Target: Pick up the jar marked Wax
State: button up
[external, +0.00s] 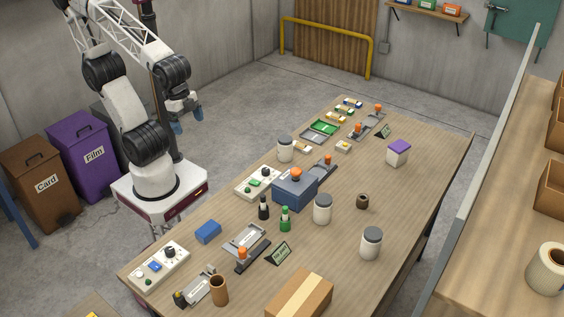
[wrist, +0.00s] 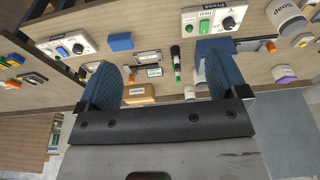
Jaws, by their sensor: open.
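Three white jars with grey lids stand upright on the wooden table in the external view: a far one (external: 285,150) by the back edge, a middle one (external: 322,210), and a near-right one (external: 371,245). Their labels do not show there, so I cannot tell which is marked Wax. In the wrist view, a jar marked Soap (wrist: 286,14) is at the top right; smaller pale shapes farther off are too small to read. My gripper (external: 184,120) is raised beside the table, clear of all jars. Its two blue fingers (wrist: 163,80) are spread apart and empty.
A blue press (external: 294,190) with an orange knob stands mid-table, near a dark bottle (external: 263,208) and a green bottle (external: 285,219). A control panel (external: 257,183) lies along the table edge. A cardboard box (external: 300,295) is at the near end.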

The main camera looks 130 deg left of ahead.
jog(key=w+a+f+n+g+y, duration=0.1)
jog(key=w+a+n+y, duration=0.15)
jog(key=w, duration=0.45)
jog(key=w+a+n+g+y, duration=0.1)
jog(key=w+a+n+y, duration=0.15)
jog(key=w, duration=0.35)
jog(key=n+t+y, duration=0.2)
jog(key=n+y, duration=0.6)
jog(key=n, duration=0.3)
send_near(324, 201)
jog(key=x, duration=0.3)
jog(key=shift+s+a+f, duration=0.15)
jog(key=shift+s+f, duration=0.1)
jog(key=shift+x, duration=1.35)
jog(key=shift+x, duration=2.6)
